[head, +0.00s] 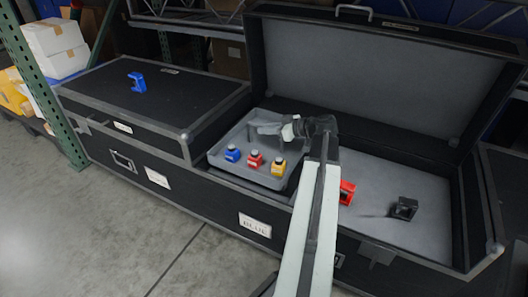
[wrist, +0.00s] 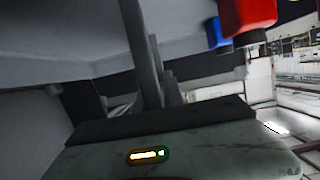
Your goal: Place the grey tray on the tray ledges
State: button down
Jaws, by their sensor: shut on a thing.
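The grey tray (head: 218,159) is at the left end of the open case bay, beside the closed lid. It carries a blue bottle (head: 232,153), a red bottle (head: 254,159) and a yellow bottle (head: 278,167), all upright. My gripper (head: 268,128) is above the tray's back part and is shut on the tray, apparently at its upright handle. In the wrist view, the red bottle (wrist: 247,18) and part of the blue bottle (wrist: 216,35) show at the upper right. The tray ledges are not distinguishable, so I cannot tell whether the tray touches them.
The open black case (head: 480,215) has its lid (head: 370,75) raised behind. A red block (head: 347,192) and a black block (head: 404,208) lie on its grey floor. A blue clamp-like piece (head: 137,82) sits on the closed left lid (head: 165,100). A green rack post (head: 45,95) stands left.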

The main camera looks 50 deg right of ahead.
aim_at(266, 147)
notch_tip(266, 147, down, 6)
jog(key=b, duration=0.4)
jog(key=shift+f+b, duration=0.1)
jog(key=shift+b, duration=0.25)
jog(key=shift+r, duration=0.2)
jog(key=shift+f, duration=0.1)
jog(key=c, duration=1.5)
grip_release()
jog(key=shift+o, duration=0.2)
